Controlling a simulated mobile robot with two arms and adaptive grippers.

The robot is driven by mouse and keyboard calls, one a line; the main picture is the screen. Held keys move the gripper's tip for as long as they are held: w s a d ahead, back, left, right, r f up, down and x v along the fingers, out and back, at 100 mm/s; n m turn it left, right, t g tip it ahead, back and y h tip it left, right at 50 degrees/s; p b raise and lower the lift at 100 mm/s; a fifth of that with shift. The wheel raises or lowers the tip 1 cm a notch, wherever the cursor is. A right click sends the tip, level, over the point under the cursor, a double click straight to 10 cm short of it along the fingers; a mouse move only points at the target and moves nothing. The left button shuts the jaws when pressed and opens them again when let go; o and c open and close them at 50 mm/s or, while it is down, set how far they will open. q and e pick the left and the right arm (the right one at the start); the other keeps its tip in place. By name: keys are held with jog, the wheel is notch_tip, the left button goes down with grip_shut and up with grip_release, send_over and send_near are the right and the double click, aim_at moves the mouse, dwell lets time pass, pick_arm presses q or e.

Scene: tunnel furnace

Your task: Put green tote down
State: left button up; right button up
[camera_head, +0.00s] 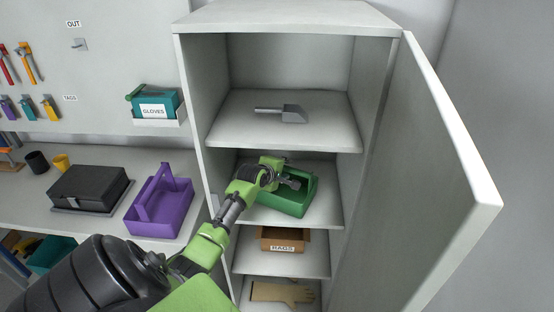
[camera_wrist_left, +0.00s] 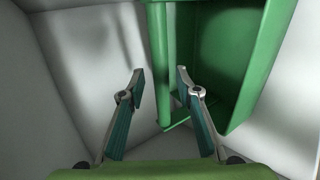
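The green tote (camera_head: 290,203) sits on the middle shelf of the open white cabinet, with its open top facing up. My left gripper (camera_head: 290,183) reaches into the cabinet above the tote. In the left wrist view the gripper (camera_wrist_left: 158,82) is open, its two fingers clearly apart. A green strip of the tote (camera_wrist_left: 161,50) runs past the gap between them, close to the right finger. I cannot tell whether that finger touches it. The tote's hollow (camera_wrist_left: 220,60) lies to the right. My right gripper is not in view.
The cabinet door (camera_head: 425,170) stands open at right. A grey scoop (camera_head: 285,113) lies on the shelf above; a brown RAGS box (camera_head: 283,241) sits below. A purple tote (camera_head: 160,208) and black case (camera_head: 88,188) are on the left counter.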

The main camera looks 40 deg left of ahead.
pick_arm(q)
jog(key=b+v, duration=0.1)
jog(key=v, duration=0.9)
jog(key=shift+s, duration=0.35)
